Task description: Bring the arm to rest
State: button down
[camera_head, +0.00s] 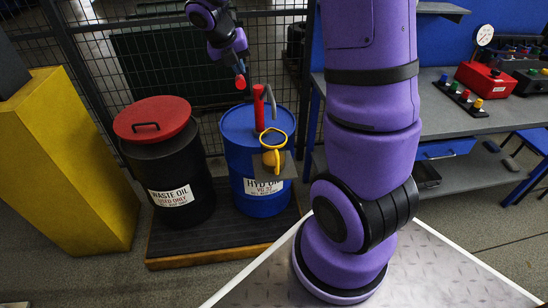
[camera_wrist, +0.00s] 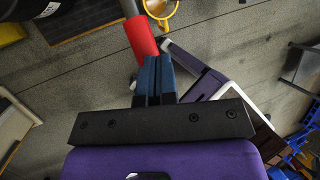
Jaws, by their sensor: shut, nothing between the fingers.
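My gripper (camera_head: 239,68) is at the upper middle of the head view, above the blue drum. In the wrist view its two dark blue fingers (camera_wrist: 159,62) lie side by side, shut and empty. A red cylindrical grip (camera_wrist: 140,37) on a grey rod shows just beside the fingertips in the wrist view. It also shows as a small red piece (camera_head: 240,82) just below my gripper in the head view. I cannot tell whether the fingers touch it. My arm's purple links stand large in the right half of the head view.
A blue drum (camera_head: 237,180) carries a red pump (camera_head: 259,107) and a yellow-handled vessel (camera_head: 272,158). A black waste-oil drum (camera_head: 170,178) with a red lid stands left of it. Mesh fencing (camera_head: 120,60) is behind, a yellow post (camera_head: 70,165) left, a workbench (camera_head: 430,110) right.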

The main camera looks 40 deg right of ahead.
dwell(0.3)
jog(key=s+a+r+m, duration=0.1)
jog(key=r+m, duration=0.1)
jog(key=s+a+r+m, duration=0.1)
jog(key=s+r+m, duration=0.1)
jog(key=s+a+r+m, duration=0.1)
jog(key=s+r+m, duration=0.1)
jog(key=shift+s+a+r+t, duration=0.1)
jog(key=shift+r+t, duration=0.05)
jog(key=shift+t, duration=0.25)
jog(key=s+a+r+m+t+y, duration=0.1)
jog(key=s+a+r+m, duration=0.1)
jog(key=s+m, duration=0.5)
jog(key=s+a+r+m+t+y, duration=0.1)
jog(key=s+a+r+m+y, duration=0.1)
jog(key=s+m, duration=0.5)
jog(key=s+a+r+m+t+y, duration=0.1)
jog(key=s+a+r+m+y, duration=0.1)
jog(key=s+a+r+m, duration=0.2)
jog(key=s+a+m, duration=0.2)
jog(key=s+m, duration=0.1)
jog(key=m, duration=0.1)
jog(key=shift+s+r+m+t, duration=0.2)
jog(key=shift+m+t, duration=0.1)
jog(key=shift+t, duration=0.1)
